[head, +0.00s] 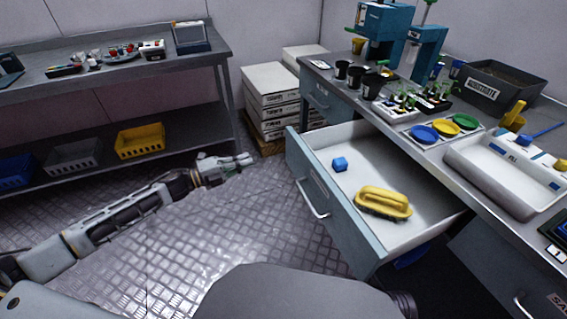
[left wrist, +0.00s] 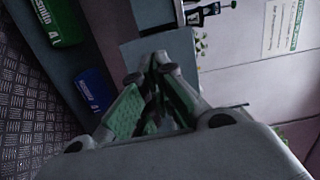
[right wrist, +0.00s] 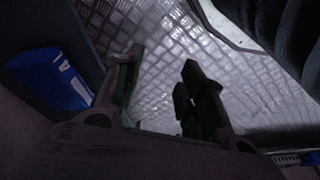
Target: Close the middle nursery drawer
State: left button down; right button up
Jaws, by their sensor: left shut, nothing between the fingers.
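The middle nursery drawer (head: 322,205) is pulled far out of the bench in the head view, with a metal bar handle (head: 313,199) on its front.
The bench top holds a white tray (head: 470,180), a dark bin (head: 490,92), pots and seedlings. Stacked white boxes (head: 272,90) stand behind the drawer. A shelf with a yellow crate (head: 140,139) is at the left. The metal floor left of the drawer is clear.

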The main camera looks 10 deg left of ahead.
aim_at(291, 156)
pick_arm(q)
jog(key=shift+s+d+f+m+g+h, duration=0.1)
jog(key=shift+s+f+m+g+h, duration=0.25)
jog(key=shift+s, duration=0.25)
jog(key=shift+s+d+f+m+g+h, duration=0.1)
jog(key=shift+s+f+m+g+h, duration=0.2)
jog(key=shift+s+m+g, duration=0.2)
pick_arm(e)
jog(key=shift+r, duration=0.75)
pick_arm(q)
jog(key=shift+w+d+b, duration=0.1)
jog(key=shift+d+b, duration=0.05)
jog(key=shift+b, duration=0.15)
pick_arm(e)
jog(key=shift+a, duration=0.1)
